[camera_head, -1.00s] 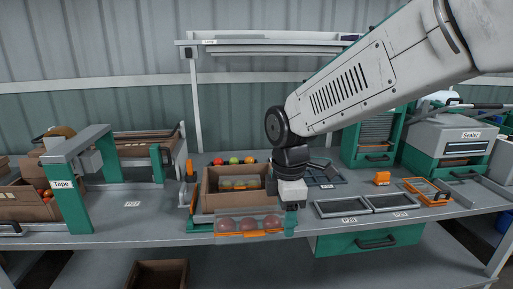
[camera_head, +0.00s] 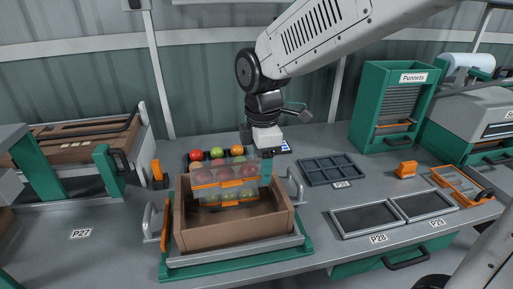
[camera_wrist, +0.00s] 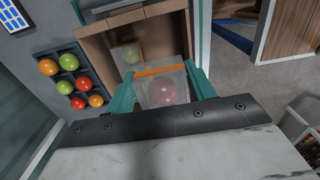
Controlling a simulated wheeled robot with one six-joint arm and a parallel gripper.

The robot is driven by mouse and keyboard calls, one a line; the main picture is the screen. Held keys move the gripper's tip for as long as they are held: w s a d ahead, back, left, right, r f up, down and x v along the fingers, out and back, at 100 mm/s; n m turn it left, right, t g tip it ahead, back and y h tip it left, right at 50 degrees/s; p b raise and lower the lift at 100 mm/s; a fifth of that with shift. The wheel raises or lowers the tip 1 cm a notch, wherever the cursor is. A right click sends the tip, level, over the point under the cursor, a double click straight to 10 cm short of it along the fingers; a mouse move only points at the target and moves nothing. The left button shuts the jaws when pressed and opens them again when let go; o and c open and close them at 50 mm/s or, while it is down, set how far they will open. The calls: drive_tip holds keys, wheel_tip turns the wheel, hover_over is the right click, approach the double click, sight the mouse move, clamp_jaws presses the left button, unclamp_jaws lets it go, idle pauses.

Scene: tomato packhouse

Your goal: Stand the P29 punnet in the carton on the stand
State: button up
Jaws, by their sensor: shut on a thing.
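My gripper (camera_head: 266,168) is shut on a clear punnet (camera_head: 222,176) of red tomatoes with an orange band. It holds the punnet over the brown carton (camera_head: 240,238), roughly level; I cannot tell its exact height over the floor of the carton. The carton sits on a green and grey stand (camera_head: 235,265). Another punnet (camera_head: 210,201), with greenish tomatoes, is inside the carton at the back, partly hidden by the held one. In the wrist view, the green fingers (camera_wrist: 162,88) flank the held punnet (camera_wrist: 162,92), and the other punnet (camera_wrist: 127,55) lies beyond it.
A dark tray of loose tomatoes (camera_head: 194,155) lies behind the carton. The stand's side handles (camera_head: 152,222) rise beside the carton. To the right are an empty grid tray (camera_head: 330,170), empty frames P28 (camera_head: 366,220) and P29 (camera_head: 424,206), and the punnet dispenser (camera_head: 392,105).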

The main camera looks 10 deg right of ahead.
drive_tip(key=shift+w+f, duration=0.15)
drive_tip(key=shift+f, duration=7.1)
drive_tip(key=o, duration=1)
drive_tip(key=shift+c, duration=1.4)
